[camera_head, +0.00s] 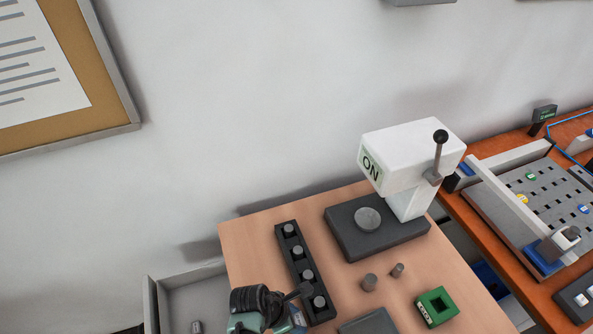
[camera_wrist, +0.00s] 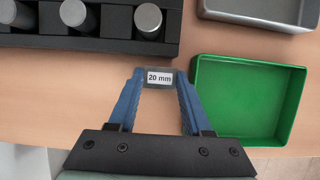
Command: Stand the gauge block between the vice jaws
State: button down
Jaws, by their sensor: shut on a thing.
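My gripper (camera_wrist: 160,84) is shut on the gauge block (camera_wrist: 159,78), a small dark block with a white "20 mm" label. The block sits between the tips of the two blue fingers, and its label faces the wrist camera. I cannot tell whether the block touches the table. In the head view my gripper shows only in part at the bottom edge, beside the near end of a dark rack (camera_head: 291,255). I cannot clearly make out the vice jaws in either view.
In the wrist view, an open green tray (camera_wrist: 197,100) is right of the fingers and a grey tray (camera_wrist: 260,22) is beyond it.

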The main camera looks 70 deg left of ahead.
jog(key=shift+f, duration=0.6)
jog(key=shift+f, duration=0.2)
jog(key=shift+c, duration=1.7)
grip_release()
jog(key=shift+r, duration=0.15)
jog(key=v, duration=1.2)
jog(key=shift+r, duration=0.1)
